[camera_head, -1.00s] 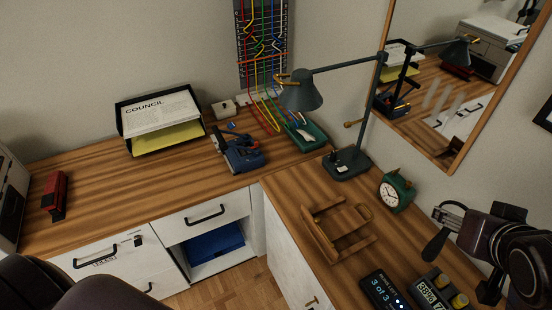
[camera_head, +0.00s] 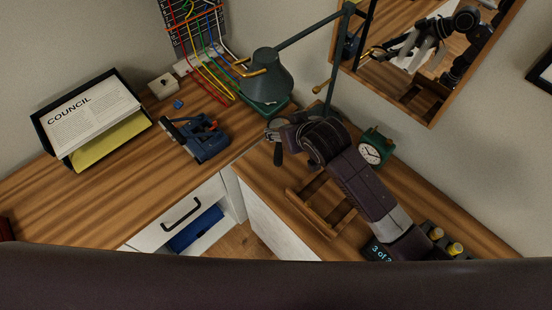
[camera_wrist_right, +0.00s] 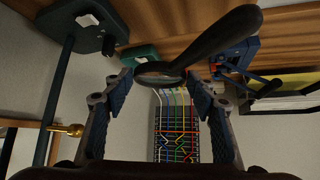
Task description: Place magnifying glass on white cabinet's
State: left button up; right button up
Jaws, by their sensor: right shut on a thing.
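The magnifying glass has a black handle and a round rim. In the head view its handle (camera_head: 278,154) hangs down below my right gripper (camera_head: 285,126), over the back corner of the desk. In the right wrist view the magnifying glass (camera_wrist_right: 222,36) has its rim between the fingertips of my right gripper (camera_wrist_right: 160,80), which is shut on it. The handle points up and to the right there. A white cabinet with a drawer (camera_head: 152,238) stands under the left desk section. Another white cabinet side (camera_head: 268,228) shows under the right section. My left gripper is out of view.
The dark lamp (camera_head: 266,82) rises close behind my right gripper. A green clock (camera_head: 375,148) and a wooden rack (camera_head: 305,203) flank my right arm. Front-left wood is clear.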

jog(key=f, duration=0.4)
jog(key=a+f+p, duration=0.1)
jog(key=f, duration=0.1)
jog(key=shift+f, duration=2.55)
jog(key=o, duration=1.3)
jog(key=shift+f, duration=0.15)
jog(key=shift+o, duration=0.2)
jog(key=shift+r, duration=0.2)
jog(key=v, duration=1.2)
